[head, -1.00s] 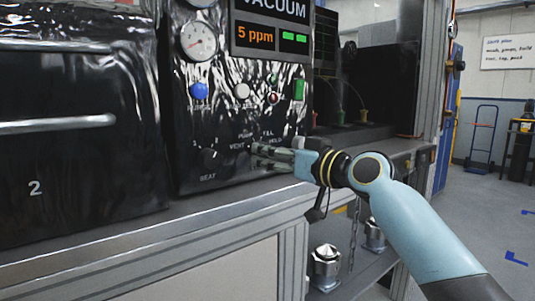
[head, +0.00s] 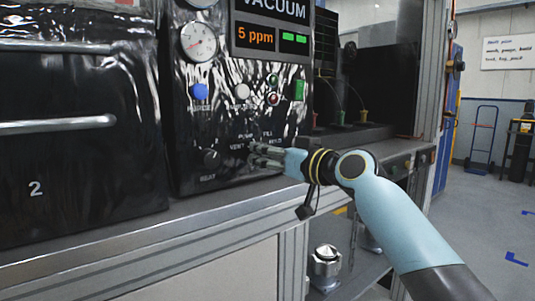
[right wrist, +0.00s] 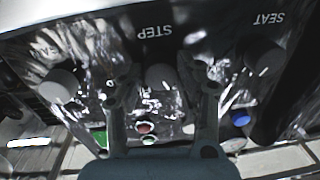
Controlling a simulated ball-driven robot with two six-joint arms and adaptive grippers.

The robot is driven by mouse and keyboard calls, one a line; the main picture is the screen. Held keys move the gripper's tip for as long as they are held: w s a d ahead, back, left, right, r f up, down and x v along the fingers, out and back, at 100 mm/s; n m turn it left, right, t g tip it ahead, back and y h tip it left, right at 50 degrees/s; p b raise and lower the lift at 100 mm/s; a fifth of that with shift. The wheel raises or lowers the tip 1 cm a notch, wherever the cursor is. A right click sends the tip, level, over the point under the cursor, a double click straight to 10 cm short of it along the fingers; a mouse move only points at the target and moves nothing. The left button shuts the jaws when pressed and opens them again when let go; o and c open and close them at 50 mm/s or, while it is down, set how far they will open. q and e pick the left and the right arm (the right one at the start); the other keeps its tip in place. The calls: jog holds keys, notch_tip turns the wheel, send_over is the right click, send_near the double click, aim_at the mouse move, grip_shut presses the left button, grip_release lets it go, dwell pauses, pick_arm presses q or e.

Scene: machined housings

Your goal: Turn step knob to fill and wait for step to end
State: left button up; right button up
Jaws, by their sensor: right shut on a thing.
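The black vacuum panel (head: 225,110) shows the step knob's printed positions, with PUMP, FILL and VENT readable. In the head view my right gripper (head: 257,154) is at these markings and covers the step knob, so its pointer cannot be read there. In the right wrist view the step knob (right wrist: 160,77) is a grey, rounded knob below the upside-down STEP label. My right gripper's two fingers lie on either side of it, shut on it. The display (head: 270,37) reads 5 ppm in orange, beside green bars. My left gripper is not in view.
The seat knob (head: 211,158) is close left of the gripper; another knob (right wrist: 58,85) lies on its other side. A blue button (head: 199,91), a gauge (head: 199,41) and a green switch (head: 299,90) sit above. The bench edge (head: 235,208) runs below.

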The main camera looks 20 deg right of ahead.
jog(key=shift+m, duration=0.3)
jog(key=m+p, duration=0.1)
jog(key=m, duration=0.3)
jog(key=shift+r, duration=0.1)
jog(key=shift+m+t+p, duration=0.4)
jog(key=shift+m+p, duration=0.35)
jog(key=shift+m, duration=1.35)
jog(key=o, duration=1.1)
jog(key=shift+o, duration=0.2)
